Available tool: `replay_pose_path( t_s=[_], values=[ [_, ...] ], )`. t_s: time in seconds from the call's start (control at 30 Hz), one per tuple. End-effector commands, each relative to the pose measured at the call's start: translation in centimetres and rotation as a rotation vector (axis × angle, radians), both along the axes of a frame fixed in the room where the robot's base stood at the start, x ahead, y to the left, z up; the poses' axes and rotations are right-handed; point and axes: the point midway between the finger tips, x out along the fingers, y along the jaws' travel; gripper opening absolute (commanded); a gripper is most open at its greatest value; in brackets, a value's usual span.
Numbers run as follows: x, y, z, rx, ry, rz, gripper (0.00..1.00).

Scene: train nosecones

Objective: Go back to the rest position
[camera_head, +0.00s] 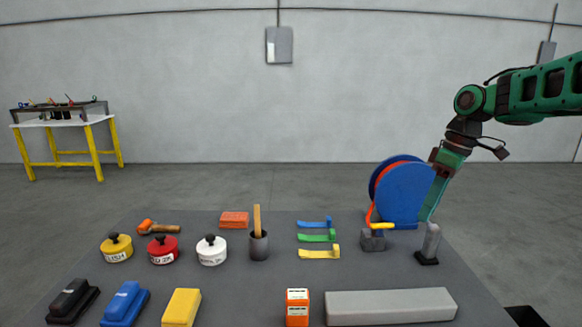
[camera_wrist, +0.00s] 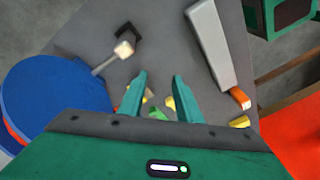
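My gripper (camera_head: 427,213) is at the right side of the grey table, pointing down, with its teal fingers in front of the blue reel and just above a grey post in the head view. In the wrist view my gripper (camera_wrist: 160,76) has its two fingers apart with nothing between them. The grey post (camera_head: 431,241) stands upright on a black base. It also shows in the wrist view (camera_wrist: 106,64), ahead and left of the fingers, apart from them. My arm reaches in from the right.
A blue hose reel (camera_head: 404,188) with an orange hose stands at the table's right back. A long grey block (camera_head: 390,305) lies at the front right. Blue, green and yellow hooked pieces (camera_head: 318,237) lie left of the reel. Pots, blocks and a hammer fill the left.

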Motion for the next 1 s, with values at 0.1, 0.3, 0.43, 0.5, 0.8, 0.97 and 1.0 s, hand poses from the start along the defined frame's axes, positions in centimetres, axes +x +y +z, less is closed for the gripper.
replay_pose_path(
  t_s=[0.1, 0.3, 0.43, 0.5, 0.8, 0.97, 1.0],
  values=[
    [-4.6, -1.0, -0.5, -0.044, 0.037, -0.227, 0.31],
    [-12.8, -3.3, -2.4, -0.104, 0.086, -0.620, 0.31],
    [-18.7, -4.8, -4.2, -0.133, 0.113, -0.869, 0.31],
    [-22.0, -5.5, -5.4, -0.146, 0.128, -0.998, 0.31],
    [-31.3, -6.9, -9.6, -0.177, 0.174, -1.344, 0.31],
    [-32.4, -7.1, -10.1, -0.182, 0.181, -1.384, 0.31],
    [-32.4, -7.1, -10.1, -0.183, 0.182, -1.385, 0.31]
  ],
)
